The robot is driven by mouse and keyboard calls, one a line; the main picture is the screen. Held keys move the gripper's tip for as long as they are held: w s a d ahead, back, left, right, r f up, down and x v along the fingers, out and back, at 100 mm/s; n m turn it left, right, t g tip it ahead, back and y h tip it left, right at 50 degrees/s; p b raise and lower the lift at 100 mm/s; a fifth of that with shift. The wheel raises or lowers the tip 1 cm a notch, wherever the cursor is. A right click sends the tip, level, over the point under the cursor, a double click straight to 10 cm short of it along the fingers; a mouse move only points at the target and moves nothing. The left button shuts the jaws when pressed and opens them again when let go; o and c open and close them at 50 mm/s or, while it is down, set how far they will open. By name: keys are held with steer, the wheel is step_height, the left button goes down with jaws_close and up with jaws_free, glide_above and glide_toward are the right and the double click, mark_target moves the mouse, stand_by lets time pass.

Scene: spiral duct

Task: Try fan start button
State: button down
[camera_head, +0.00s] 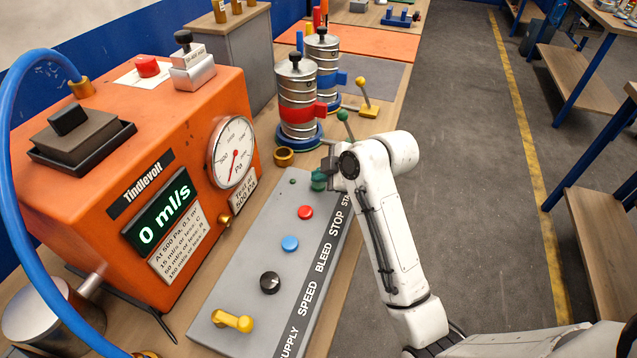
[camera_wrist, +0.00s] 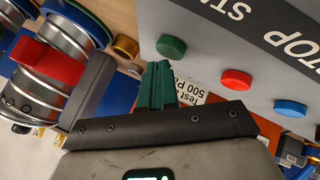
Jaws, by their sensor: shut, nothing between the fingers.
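The grey control panel (camera_head: 250,262) lies beside the orange machine, with the labels SUPPLY, SPEED, BLEED, STOP and a partly hidden START. The green start button (camera_wrist: 171,46) shows in the wrist view, at the end of the row after the red stop button (camera_wrist: 235,78). My gripper (camera_head: 319,180) is over the START end of the panel in the head view and hides most of that spot. In the wrist view, my gripper's dark green fingers (camera_wrist: 158,68) are shut and empty. Their tips appear just short of the green button; I cannot tell whether they touch it.
The orange machine (camera_head: 95,208) has a display reading 0 ml/s and a dial gauge (camera_head: 232,152). The panel also bears a blue button (camera_head: 290,243), black knob (camera_head: 270,284) and yellow lever (camera_head: 232,320). Metal canisters (camera_head: 297,100) stand just beyond the panel.

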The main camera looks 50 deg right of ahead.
mark_target(322, 186)
steer(key=shift+f, duration=0.45)
stand_by(0.6)
steer(key=shift+r, duration=0.1)
steer(key=shift+r+p, duration=0.75)
step_height(322, 186, up, 5)
steer(key=p, duration=0.4)
steer(key=shift+p, duration=0.4)
steer(key=shift+s, duration=0.1)
stand_by(0.5)
